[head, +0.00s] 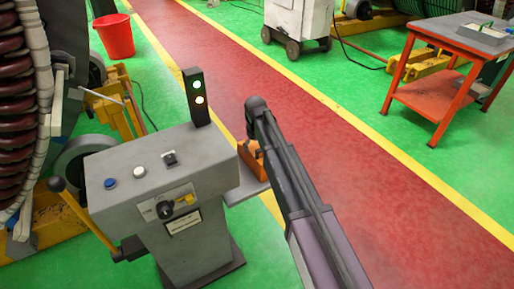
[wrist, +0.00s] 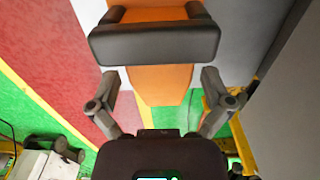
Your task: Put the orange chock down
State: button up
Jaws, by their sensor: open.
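The orange chock (head: 250,156) shows in the head view on or just above a small grey shelf (head: 243,191) at the console's right side, partly hidden by my arm. In the wrist view, the orange chock (wrist: 160,84) is straight ahead, with a dark rounded bar (wrist: 155,43) across it. My gripper (wrist: 160,76) is open, with one finger on each side of the orange body, and a gap shows on both sides. In the head view my arm hides the fingers. Contact between chock and shelf cannot be made out for certain.
The grey console (head: 160,178) with buttons and a signal lamp post (head: 197,97) stands left of my arm. A large coil machine (head: 20,110) is at far left. A red bucket (head: 114,36) and an orange-framed table (head: 437,88) stand further off. The red walkway (head: 330,125) is clear.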

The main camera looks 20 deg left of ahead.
notch_tip(320, 180, up, 10)
jog(key=p, duration=0.9)
jog(key=shift+f, duration=0.15)
jog(key=shift+d, duration=0.1)
dwell(0.6)
jog(key=s+d+m, duration=0.2)
jog(key=d, duration=0.9)
jog(key=s+d+m, duration=0.2)
jog(key=d, duration=0.9)
jog(key=s+d+m, duration=0.3)
jog(key=s+d, duration=0.3)
jog(key=d, duration=0.4)
jog(key=s+d+m, duration=0.3)
jog(key=s+d, duration=0.3)
jog(key=d, duration=0.5)
